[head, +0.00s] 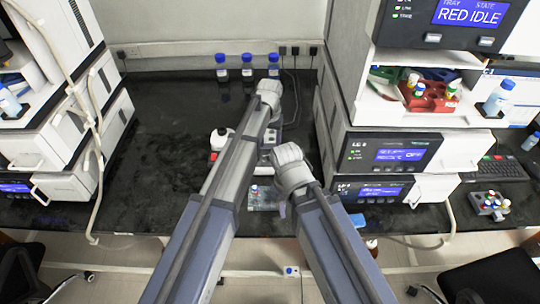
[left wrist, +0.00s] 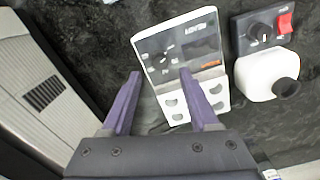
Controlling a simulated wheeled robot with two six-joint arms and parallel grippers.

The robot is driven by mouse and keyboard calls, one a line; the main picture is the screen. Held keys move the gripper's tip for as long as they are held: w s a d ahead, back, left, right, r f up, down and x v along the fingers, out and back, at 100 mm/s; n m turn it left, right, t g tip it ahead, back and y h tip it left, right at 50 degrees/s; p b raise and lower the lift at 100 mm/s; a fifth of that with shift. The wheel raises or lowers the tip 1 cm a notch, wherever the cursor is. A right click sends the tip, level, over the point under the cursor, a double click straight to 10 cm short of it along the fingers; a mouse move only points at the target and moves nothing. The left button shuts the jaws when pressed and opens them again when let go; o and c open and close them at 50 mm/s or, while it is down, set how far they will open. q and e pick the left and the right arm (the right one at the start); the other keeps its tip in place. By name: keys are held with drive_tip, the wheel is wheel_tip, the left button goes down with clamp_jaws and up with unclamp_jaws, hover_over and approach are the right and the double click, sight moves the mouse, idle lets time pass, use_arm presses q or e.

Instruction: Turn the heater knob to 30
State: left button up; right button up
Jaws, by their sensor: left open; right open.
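A dark control box (left wrist: 283,24) with a round black knob (left wrist: 262,31) and a red switch (left wrist: 285,24) lies at the upper right of the left wrist view. A pale mark shows at the knob's lower side; its scale is too small to read. In the head view my left arm hides most of the box; a bit of red (head: 213,156) shows beside the arm. My left gripper (left wrist: 160,75) is open and empty, its fingers left of the knob and apart from it. My right gripper (head: 282,205) points down near the bench's front; its fingertips are poorly seen.
A white vessel with a dark mouth (left wrist: 268,76) stands next to the control box. A white panelled device with buttons (left wrist: 215,90) lies by my left fingers. Blue-capped bottles (head: 247,67) stand at the back. Instrument stacks (head: 400,150) flank the bench, whose left-middle is clear.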

sight(270, 154)
use_arm(q)
wheel_tip(270, 154, down, 6)
drive_tip(key=b, duration=0.4)
drive_tip(key=shift+r, duration=0.25)
use_arm(e)
wheel_tip(270, 154, down, 6)
drive_tip(key=shift+r, duration=0.25)
use_arm(q)
drive_tip(key=shift+c, duration=0.2)
use_arm(e)
drive_tip(key=shift+r, duration=0.1)
use_arm(q)
clamp_jaws()
